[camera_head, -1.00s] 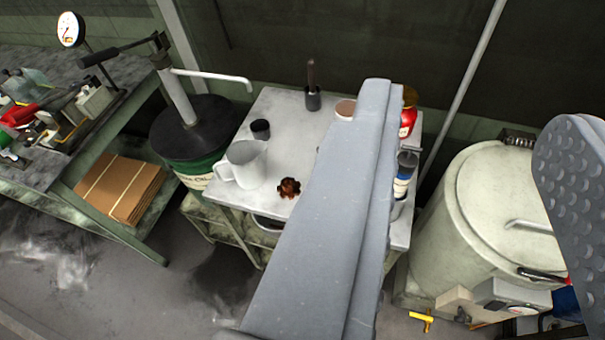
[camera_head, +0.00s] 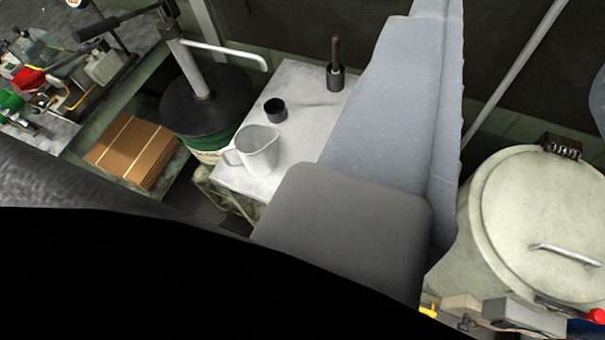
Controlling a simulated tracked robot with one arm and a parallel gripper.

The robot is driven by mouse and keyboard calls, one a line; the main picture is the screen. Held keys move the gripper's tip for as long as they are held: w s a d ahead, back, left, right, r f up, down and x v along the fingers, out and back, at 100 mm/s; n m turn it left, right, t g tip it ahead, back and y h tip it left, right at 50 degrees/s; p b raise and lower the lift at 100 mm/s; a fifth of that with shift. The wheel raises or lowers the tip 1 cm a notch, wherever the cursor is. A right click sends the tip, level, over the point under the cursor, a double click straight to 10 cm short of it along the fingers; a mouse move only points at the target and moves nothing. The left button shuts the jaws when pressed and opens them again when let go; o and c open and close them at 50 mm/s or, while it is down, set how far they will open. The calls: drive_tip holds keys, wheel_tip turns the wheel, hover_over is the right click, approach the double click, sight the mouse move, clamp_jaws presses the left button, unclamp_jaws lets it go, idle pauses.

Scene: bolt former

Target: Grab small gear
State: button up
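The small gear does not show now. A small reddish-brown toothed piece, possibly the gear, lay on the light table (camera_head: 309,83) in the earlier frame, and my grey arm part covers that area. This long grey part of mine (camera_head: 385,110) crosses the middle of the view, with a rounded grey block at its lower end. Only a sliver of another grey part of mine shows at the right edge. I cannot make out two fingertips or whether my gripper is open or shut.
On the table stand a white jug (camera_head: 257,150), a small black cup (camera_head: 275,109) and a dark holder with an upright handle (camera_head: 336,75). A green drum (camera_head: 207,105) is left, a large pale lidded vessel (camera_head: 535,220) right.

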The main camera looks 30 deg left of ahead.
drive_tip(key=o, duration=0.3)
drive_tip(key=shift+o, duration=0.5)
drive_tip(key=shift+w+d+f, duration=0.1)
drive_tip(key=shift+w+f, duration=0.15)
drive_tip(key=shift+w, duration=0.05)
drive_tip(key=w+d+f+n+g+h, duration=0.1)
drive_tip(key=w+d+f, duration=0.2)
drive_tip(key=w+f, duration=0.95)
drive_tip(key=n+g+y+p, duration=0.2)
drive_tip(key=n+g+y, duration=0.3)
drive_tip(key=n+y, duration=0.35)
hover_over(301, 177)
drive_tip(key=s+d, duration=0.7)
drive_tip(key=s, duration=0.1)
wheel_tip(301, 177, down, 39)
drive_tip(key=shift+m+y, duration=0.45)
drive_tip(key=x, duration=0.2)
drive_tip(key=b+x, duration=0.1)
drive_tip(key=x, duration=0.4)
drive_tip(key=shift+s+a+f, duration=0.15)
drive_tip(key=shift+s+f, duration=0.05)
drive_tip(key=shift+f, duration=0.15)
drive_tip(key=shift+w+a+f+b, duration=0.2)
drive_tip(key=shift+w+a+b, duration=0.2)
drive_tip(key=shift+w, duration=0.15)
drive_tip(key=shift+b+x, duration=0.5)
drive_tip(key=shift+x, duration=2.05)
